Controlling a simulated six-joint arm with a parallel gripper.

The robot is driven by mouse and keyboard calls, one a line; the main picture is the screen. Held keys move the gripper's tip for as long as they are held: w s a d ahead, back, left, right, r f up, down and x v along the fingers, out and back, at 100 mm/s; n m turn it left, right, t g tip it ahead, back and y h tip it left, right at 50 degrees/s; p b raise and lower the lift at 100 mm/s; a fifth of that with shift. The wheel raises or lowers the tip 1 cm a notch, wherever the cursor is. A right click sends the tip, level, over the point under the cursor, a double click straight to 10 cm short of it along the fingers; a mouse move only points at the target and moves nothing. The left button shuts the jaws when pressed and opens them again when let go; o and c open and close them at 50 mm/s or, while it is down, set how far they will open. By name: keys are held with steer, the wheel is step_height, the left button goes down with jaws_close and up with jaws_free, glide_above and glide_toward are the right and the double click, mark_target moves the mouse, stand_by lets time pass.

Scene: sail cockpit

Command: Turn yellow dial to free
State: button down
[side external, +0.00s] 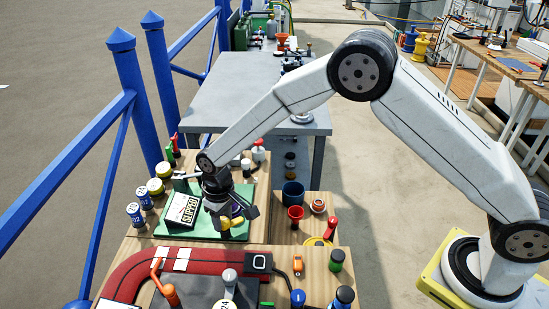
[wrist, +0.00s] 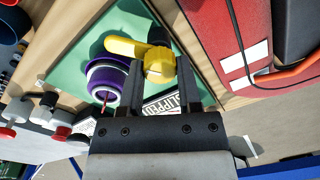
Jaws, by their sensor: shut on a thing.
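The yellow dial (wrist: 158,66) is a ribbed knob with a lever arm pointing to the left in the wrist view. It sits on a green board (wrist: 78,36) and also shows in the side view (side external: 228,224) under my gripper (side external: 233,211). In the wrist view my gripper (wrist: 163,76) has one dark finger on each side of the knob, shut on it. A white sign (side external: 184,209) on the board reads "SLIPPED"; the wrist view shows part of the same word (wrist: 182,103) beside the fingers. No "free" mark is readable.
A purple and white round part (wrist: 106,82) stands close beside the dial. A red curved panel (side external: 133,269) lies in front of the board. Blue railings (side external: 128,75) rise at the left.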

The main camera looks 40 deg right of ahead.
mark_target(224, 219)
steer(key=shift+m, duration=0.5)
steer(key=shift+c, duration=1.4)
jaws_free()
steer(key=shift+d+r, duration=0.1)
steer(key=shift+r, duration=3.85)
